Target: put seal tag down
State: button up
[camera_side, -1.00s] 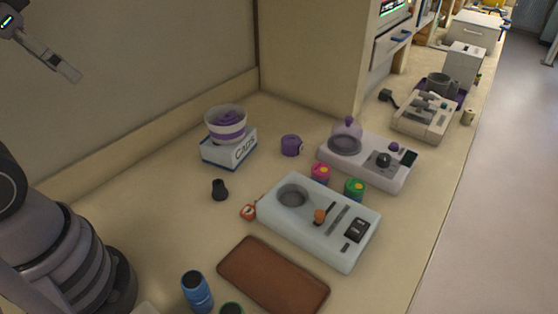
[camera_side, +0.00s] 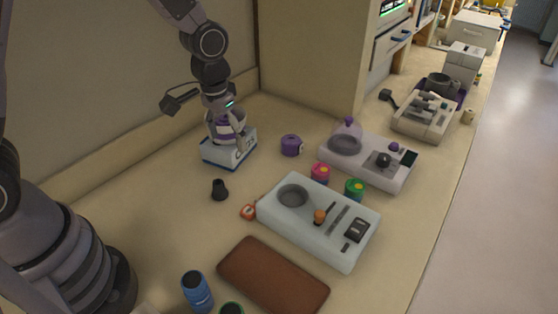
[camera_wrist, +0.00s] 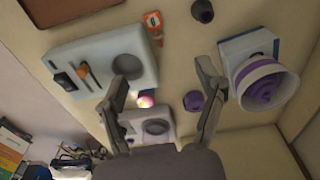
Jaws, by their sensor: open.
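A small orange-red tag (camera_side: 248,212), which looks like the seal tag, lies on the counter at the left corner of a pale device (camera_side: 335,252). It also shows at the top of the wrist view (camera_wrist: 153,22), apart from my gripper. My gripper (camera_side: 226,128) overlaps the white and purple bowl on the box in the side view. In the wrist view my gripper (camera_wrist: 165,90) has its two fingers spread with nothing held between them. The bowl (camera_wrist: 265,88) stands to the right of the right finger there; whether they touch I cannot tell.
The bowl stands on a white and blue box (camera_side: 229,150). A black knob (camera_side: 219,189), a purple jar (camera_side: 291,146), pink (camera_side: 320,173) and green (camera_side: 355,188) cans, and a second device (camera_side: 378,172) are around.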

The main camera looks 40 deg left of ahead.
jog(key=g, duration=0.1)
send_near(245, 214)
notch_tip(245, 214, down, 3)
jog(key=shift+d+f, duration=0.15)
jog(key=shift+f, duration=3.05)
jog(key=c, duration=1)
jog(key=shift+r, duration=0.1)
